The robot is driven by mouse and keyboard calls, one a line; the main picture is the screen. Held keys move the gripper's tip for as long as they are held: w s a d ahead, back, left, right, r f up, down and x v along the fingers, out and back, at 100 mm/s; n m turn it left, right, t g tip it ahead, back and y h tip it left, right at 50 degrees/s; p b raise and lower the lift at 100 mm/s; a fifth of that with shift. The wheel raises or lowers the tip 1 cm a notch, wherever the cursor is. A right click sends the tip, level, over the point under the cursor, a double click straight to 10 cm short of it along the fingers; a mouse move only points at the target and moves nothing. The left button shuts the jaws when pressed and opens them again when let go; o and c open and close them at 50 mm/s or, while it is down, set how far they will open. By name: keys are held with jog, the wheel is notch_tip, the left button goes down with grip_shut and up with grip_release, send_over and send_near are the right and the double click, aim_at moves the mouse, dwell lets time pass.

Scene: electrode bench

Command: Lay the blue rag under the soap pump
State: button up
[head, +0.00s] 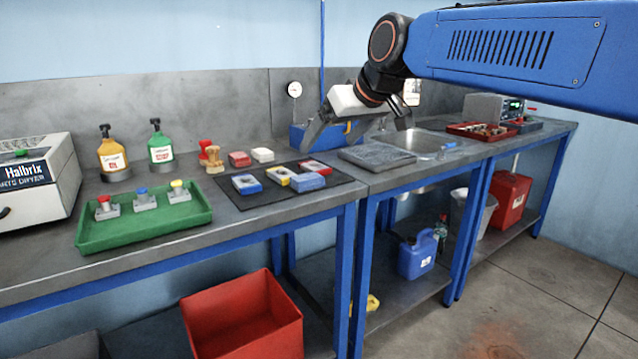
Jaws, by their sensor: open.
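No blue rag can be named for certain. A plain blue, folded-looking piece (307,182) lies on the black mat (262,201) at the front right, and may be it. Two bottles with dark pump tops stand at the back left: an amber one (113,155) and a green one (160,149). Each stands upright on a grey round base. I cannot tell which is the soap pump. My gripper (328,140) is open above the back of the bench, right of the bottles and beyond the mat, in front of a blue box (299,138). I see nothing held in it.
A green tray (92,243) with button boxes lies at the front left, beside a white dryer (42,178). A wooden stamp (212,158) and small blocks stand behind the mat. A grey slab (375,157) and a sink (415,140) are to the right.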

send_near(308, 177)
jog(key=shift+w+a+f, duration=0.95)
jog(key=shift+a, duration=0.1)
jog(key=shift+d+x, duration=0.2)
jog(key=shift+x, duration=1.15)
jog(key=shift+d+x, duration=0.2)
jog(key=shift+x, duration=1.1)
jog(key=shift+f, duration=0.15)
jog(key=c, duration=1.2)
notch_tip(308, 177, up, 10)
